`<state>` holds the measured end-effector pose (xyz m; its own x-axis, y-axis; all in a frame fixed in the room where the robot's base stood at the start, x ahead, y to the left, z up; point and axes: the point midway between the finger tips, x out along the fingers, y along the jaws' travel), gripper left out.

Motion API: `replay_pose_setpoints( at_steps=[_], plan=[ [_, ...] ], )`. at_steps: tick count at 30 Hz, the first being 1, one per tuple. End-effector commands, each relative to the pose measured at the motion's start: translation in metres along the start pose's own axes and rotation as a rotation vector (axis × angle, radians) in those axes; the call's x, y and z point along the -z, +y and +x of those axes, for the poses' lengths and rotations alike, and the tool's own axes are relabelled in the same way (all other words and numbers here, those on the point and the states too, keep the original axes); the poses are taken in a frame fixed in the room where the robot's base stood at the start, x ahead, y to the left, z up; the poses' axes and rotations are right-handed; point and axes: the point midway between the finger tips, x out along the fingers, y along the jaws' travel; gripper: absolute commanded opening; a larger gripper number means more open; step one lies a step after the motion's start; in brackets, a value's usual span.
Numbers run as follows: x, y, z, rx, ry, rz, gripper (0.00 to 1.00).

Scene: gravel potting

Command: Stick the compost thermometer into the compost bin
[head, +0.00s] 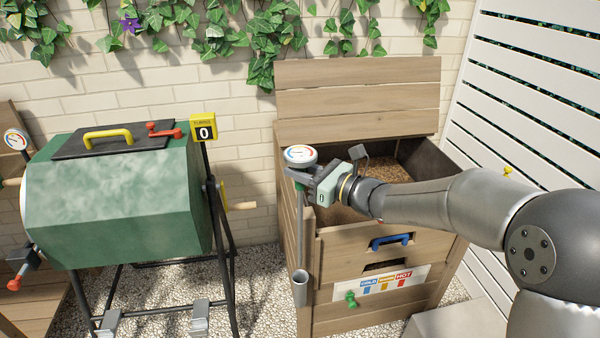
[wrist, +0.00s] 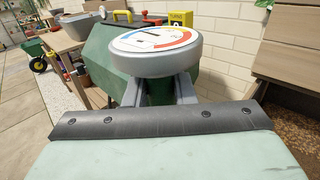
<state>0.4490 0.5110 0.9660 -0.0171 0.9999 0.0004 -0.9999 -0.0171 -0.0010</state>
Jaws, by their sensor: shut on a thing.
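The compost thermometer (head: 300,155) has a round white dial with a coloured scale and a long grey stem. My gripper (head: 303,174) is shut on it just below the dial. In the wrist view the dial (wrist: 155,50) sits above the gripper fingers (wrist: 160,95). The stem hangs upright along the front left corner of the wooden compost bin (head: 375,290). Its lower end is at a grey tube holder (head: 300,288); I cannot tell whether the tip is inside it. The bin's lid (head: 357,97) is raised, and brown compost (head: 345,212) shows inside.
A green tumbler (head: 115,205) on a black stand is left of the bin, with a yellow counter (head: 204,128) on it. A white slatted fence (head: 535,110) stands at the right.

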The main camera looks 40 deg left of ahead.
Motion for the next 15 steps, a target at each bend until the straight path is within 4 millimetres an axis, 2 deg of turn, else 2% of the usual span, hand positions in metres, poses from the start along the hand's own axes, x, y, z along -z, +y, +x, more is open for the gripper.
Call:
replay_pose_setpoints(
  at_steps=[1,15],
  plan=[
    [-0.007,0.0,0.0,0.0,-0.001,-0.001,0.0],
    [-0.04,0.0,0.0,0.0,-0.001,0.0,0.0]
  ],
)
